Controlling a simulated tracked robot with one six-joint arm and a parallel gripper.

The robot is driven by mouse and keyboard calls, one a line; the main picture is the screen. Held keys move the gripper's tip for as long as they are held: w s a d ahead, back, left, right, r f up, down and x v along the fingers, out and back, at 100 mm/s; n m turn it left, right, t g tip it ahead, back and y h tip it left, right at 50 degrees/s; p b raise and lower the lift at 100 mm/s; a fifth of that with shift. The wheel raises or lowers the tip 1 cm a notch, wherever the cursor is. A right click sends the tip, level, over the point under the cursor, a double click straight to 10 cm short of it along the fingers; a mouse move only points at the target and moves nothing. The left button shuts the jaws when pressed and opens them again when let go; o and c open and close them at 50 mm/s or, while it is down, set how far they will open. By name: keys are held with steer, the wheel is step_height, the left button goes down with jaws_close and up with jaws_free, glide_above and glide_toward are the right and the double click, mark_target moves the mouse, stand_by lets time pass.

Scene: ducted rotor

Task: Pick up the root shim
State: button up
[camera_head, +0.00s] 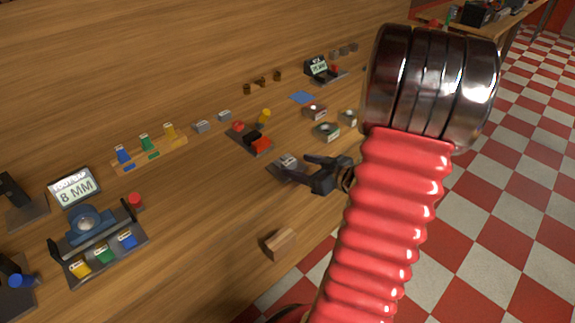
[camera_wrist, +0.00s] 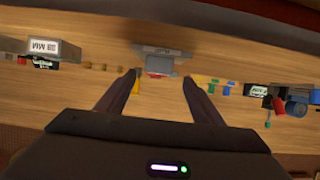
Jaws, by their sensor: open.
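My gripper (camera_head: 309,167) is open and empty in the head view, low over the bench, with its fingertips pointing left. Just left of the fingertips is a dark tray (camera_head: 284,173) bearing a small grey piece (camera_head: 289,160). No readable label marks the root shim, so I cannot tell whether this piece is it. In the wrist view my gripper's two fingers (camera_wrist: 160,77) are spread apart. A grey block-like thing (camera_wrist: 162,54) lies beyond and between the fingertips, with some red at its near edge. Contact is not visible.
A wooden block (camera_head: 280,244) lies near the bench edge. An 8 MM sign (camera_head: 76,187) and a blue device (camera_head: 86,221) are at left. Bare wood lies between.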

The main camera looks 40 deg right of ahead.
mark_target(289, 162)
steer(key=shift+x, duration=0.75)
steer(key=shift+x, duration=2.6)
steer(key=shift+d, duration=0.15)
steer(key=shift+c, duration=0.6)
steer(key=c, duration=1)
steer(key=shift+r, duration=5)
